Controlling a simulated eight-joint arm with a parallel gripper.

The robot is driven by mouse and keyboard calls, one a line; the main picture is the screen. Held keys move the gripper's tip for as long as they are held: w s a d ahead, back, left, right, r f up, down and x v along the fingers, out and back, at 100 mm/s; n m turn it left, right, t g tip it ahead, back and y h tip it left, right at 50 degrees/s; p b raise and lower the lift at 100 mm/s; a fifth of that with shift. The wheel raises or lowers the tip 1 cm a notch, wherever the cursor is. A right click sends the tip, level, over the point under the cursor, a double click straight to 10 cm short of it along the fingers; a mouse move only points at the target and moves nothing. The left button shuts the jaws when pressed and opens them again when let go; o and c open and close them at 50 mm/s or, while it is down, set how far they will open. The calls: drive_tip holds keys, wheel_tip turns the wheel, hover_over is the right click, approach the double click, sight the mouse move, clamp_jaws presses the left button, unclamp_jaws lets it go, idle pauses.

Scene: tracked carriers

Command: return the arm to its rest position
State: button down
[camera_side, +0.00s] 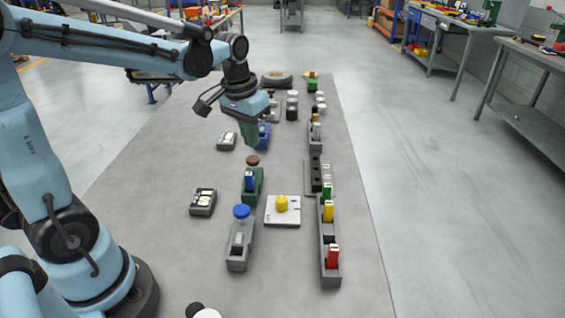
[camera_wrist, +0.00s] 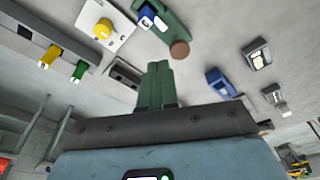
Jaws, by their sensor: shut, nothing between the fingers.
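My gripper (camera_side: 252,143) is above the far middle of the grey table, pointing down, with its green fingers together and nothing between them. The closed fingers also show in the wrist view (camera_wrist: 157,82). In the side view they appear just left of a blue carrier (camera_side: 265,140), overlapping part of it; I cannot tell the exact height gap. A green carrier (camera_side: 252,188) with a blue block and a brown-topped item stands nearer the camera. In the wrist view the green carrier (camera_wrist: 180,30) is above the fingers and the blue carrier (camera_wrist: 219,82) is to their right.
A long grey rail (camera_side: 330,278) with coloured blocks runs along the right. A white plate (camera_side: 287,219) with a yellow knob, a grey carrier (camera_side: 238,258) with a blue-lidded jar, and small grey trays (camera_side: 203,210) stand on the table (camera_side: 150,190). Its left part is mostly clear.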

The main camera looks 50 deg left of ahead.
drive_tip(key=s+d+m+t, duration=0.2)
drive_tip(key=s+d+t, duration=0.3)
drive_tip(key=s+d, duration=0.2)
drive_tip(key=shift+s, duration=0.6)
